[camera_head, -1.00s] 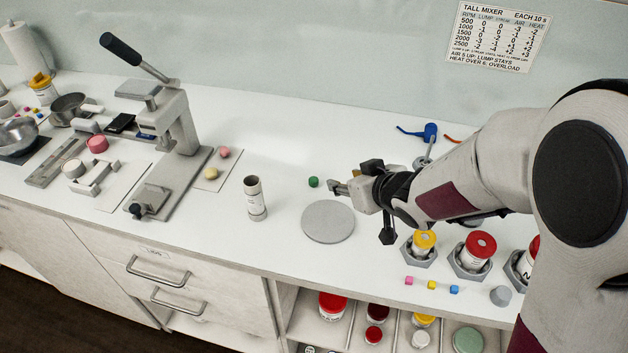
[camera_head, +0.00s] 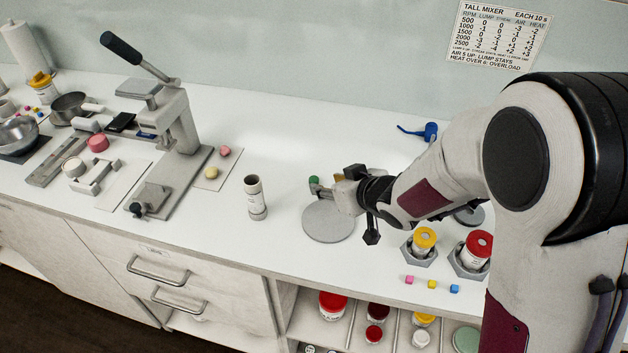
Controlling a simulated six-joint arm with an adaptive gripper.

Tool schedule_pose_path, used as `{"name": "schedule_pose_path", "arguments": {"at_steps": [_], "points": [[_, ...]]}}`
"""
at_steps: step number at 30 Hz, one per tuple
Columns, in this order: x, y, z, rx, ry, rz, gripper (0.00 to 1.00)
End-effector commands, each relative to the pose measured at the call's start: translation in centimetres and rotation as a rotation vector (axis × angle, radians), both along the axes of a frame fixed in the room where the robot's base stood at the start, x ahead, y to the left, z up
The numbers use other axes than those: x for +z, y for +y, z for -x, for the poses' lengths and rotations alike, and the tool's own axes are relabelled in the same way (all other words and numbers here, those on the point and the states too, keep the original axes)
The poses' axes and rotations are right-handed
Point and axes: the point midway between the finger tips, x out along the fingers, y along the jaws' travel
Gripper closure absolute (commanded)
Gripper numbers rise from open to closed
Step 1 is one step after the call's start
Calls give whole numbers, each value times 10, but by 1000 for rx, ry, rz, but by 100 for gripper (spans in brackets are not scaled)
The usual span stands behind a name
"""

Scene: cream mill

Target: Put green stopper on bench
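The small green stopper (camera_head: 313,180) is on the white bench (camera_head: 280,150), just beyond the round grey disc, or very close above the bench. My gripper (camera_head: 319,188) points left, with its fingertips right at the stopper. A fingertip covers the stopper's lower part. I cannot tell whether the fingers are closed on it or only beside it.
A grey round disc (camera_head: 328,223) lies under my gripper. An open white tube (camera_head: 255,198) stands to the left, near a lever press (camera_head: 172,120). Yellow-lidded (camera_head: 424,238) and red-lidded (camera_head: 479,244) jars sit in holders at right.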

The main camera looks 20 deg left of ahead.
Motion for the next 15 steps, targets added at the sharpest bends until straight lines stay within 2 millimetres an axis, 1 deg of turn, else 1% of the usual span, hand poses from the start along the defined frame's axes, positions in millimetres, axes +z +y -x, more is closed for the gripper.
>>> {"name": "schedule_pose_path", "arguments": {"at_steps": [5, 15], "points": [[-5, 5, -5, -1, 1, -1, 64], [-5, 6, -5, -1, 0, -1, 64]]}}
